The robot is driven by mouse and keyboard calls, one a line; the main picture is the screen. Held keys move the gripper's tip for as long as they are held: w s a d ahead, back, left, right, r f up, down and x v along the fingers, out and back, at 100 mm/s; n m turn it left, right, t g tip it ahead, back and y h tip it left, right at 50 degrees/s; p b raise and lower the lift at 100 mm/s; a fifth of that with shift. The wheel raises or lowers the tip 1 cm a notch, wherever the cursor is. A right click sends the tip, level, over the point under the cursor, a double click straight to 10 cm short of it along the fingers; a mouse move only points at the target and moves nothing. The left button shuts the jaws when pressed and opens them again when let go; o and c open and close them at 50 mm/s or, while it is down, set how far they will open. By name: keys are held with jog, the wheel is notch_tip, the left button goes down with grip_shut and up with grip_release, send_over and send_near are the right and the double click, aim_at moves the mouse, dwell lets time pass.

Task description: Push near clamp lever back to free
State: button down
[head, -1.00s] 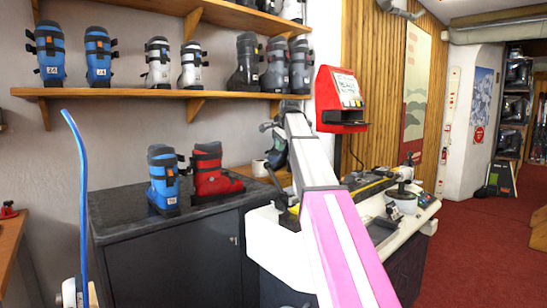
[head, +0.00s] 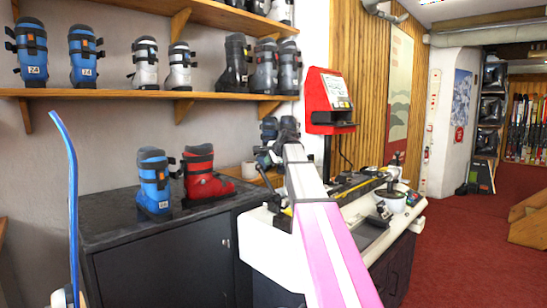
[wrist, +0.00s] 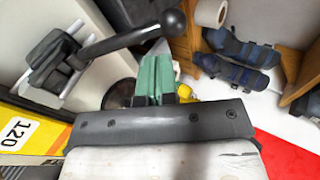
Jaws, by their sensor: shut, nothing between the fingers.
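In the wrist view a black lever with a ball knob (wrist: 172,22) runs from a dark clamp body (wrist: 52,62) at the upper left. My gripper (wrist: 154,62) has its green fingers together, with nothing between them. The fingertips are just below the lever's knob end in the picture; I cannot tell whether they touch it. In the head view my gripper and the near clamp are small and largely hidden behind my arm. A black upright handle (head: 396,160) stands farther along the white bench (head: 372,252).
A yellow strip marked 120 (wrist: 18,133) lies beside the clamp. A red box (head: 331,100) stands behind the bench. Blue (head: 154,182) and red (head: 202,175) boots stand on a dark cabinet at left. Red floor (head: 465,225) is open at right.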

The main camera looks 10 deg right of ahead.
aim_at(260, 167)
jog(key=x, duration=0.5)
jog(key=shift+w+a+r, duration=0.15)
jog(key=shift+w+r, duration=0.2)
jog(key=shift+w+f, duration=0.1)
jog(key=shift+a, duration=0.1)
jog(key=shift+x, duration=1.45)
jog(key=shift+a, duration=0.2)
jog(key=shift+s+d+r, duration=0.2)
jog(key=shift+s+r, duration=0.2)
jog(key=shift+s, duration=0.05)
jog(key=v, duration=1.2)
jog(key=shift+r, duration=0.6)
jog(key=shift+s, duration=0.15)
